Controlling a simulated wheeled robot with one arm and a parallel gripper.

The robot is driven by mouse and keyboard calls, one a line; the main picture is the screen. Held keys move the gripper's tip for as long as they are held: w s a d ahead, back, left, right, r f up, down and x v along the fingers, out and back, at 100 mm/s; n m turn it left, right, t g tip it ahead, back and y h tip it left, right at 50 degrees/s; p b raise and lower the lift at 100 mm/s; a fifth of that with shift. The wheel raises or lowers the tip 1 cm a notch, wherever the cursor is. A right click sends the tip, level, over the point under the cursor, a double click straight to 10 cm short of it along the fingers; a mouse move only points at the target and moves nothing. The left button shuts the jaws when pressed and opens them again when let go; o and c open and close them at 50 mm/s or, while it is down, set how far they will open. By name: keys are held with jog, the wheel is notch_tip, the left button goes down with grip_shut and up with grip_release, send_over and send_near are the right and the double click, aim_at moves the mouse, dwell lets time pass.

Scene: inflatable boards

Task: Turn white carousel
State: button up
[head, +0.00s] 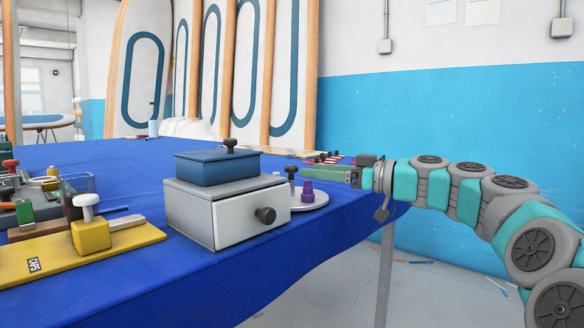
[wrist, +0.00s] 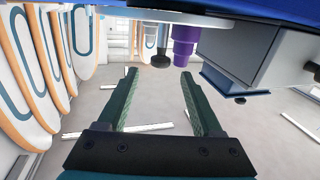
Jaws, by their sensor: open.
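The white carousel (head: 318,204) is a low round disc on the blue table, partly hidden behind the grey drawer box. A purple stepped piece (head: 308,191) and a dark-knobbed post (head: 291,178) stand on it. My gripper (head: 304,172) reaches in from the right, just behind and above the disc. In the wrist view, which is upside down, the carousel's edge (wrist: 190,19) crosses the top, with the purple piece (wrist: 184,45) and the post (wrist: 160,60). My gripper (wrist: 158,73) is open there, with nothing between its green fingers. No contact with the carousel is visible.
The grey drawer box (head: 190,215) with a blue lidded box (head: 215,168) on top stands left of the carousel. A yellow board (head: 70,256) with a knobbed block lies further left. The blue table's (head: 330,228) right edge is close to the carousel.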

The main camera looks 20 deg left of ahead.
aim_at(291, 169)
jog(key=a, duration=0.4)
jog(key=w+a+p, duration=0.1)
jog(key=a, duration=0.2)
jog(key=shift+d, duration=0.1)
grip_shut()
dwell(0.4)
dwell(0.9)
